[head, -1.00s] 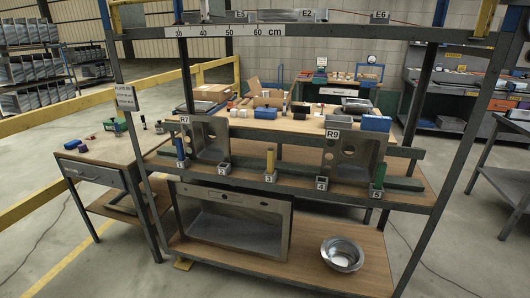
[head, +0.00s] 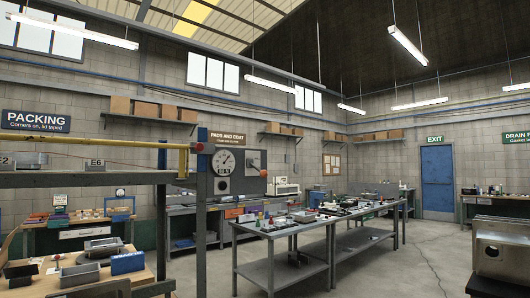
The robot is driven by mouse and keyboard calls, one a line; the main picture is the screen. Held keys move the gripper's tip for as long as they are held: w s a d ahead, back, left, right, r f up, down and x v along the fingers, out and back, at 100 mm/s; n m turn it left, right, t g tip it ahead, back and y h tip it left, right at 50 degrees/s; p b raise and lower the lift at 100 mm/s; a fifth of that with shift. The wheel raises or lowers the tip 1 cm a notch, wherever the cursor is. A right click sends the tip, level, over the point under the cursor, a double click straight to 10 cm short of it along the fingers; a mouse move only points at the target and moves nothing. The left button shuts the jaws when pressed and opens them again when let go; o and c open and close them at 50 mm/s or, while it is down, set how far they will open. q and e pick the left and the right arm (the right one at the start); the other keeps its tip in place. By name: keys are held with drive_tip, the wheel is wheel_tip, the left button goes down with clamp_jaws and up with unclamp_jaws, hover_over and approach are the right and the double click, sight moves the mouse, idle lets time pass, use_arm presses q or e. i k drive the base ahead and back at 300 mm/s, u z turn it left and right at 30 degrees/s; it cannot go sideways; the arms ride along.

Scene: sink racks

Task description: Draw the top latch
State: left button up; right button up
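I cannot make out a top latch in the head view. A grey panel (head: 236,185) with a round dial gauge (head: 223,162), a second dial and a red knob stands at the right end of the rack's upper shelf (head: 95,179). A yellow rail (head: 85,142) runs above that shelf and ends at a post near the panel. Neither of my grippers is in view.
Long grey benches (head: 262,273) with small parts stand in the middle. A blue door (head: 437,178) is at the back. Open concrete floor (head: 400,270) lies between the benches and the sink.

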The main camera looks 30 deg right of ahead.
sight(199, 147)
drive_tip(key=z, duration=0.55)
drive_tip(key=k, duration=0.5)
drive_tip(key=z, duration=0.6)
drive_tip(key=i, duration=0.95)
drive_tip(key=z, duration=0.35)
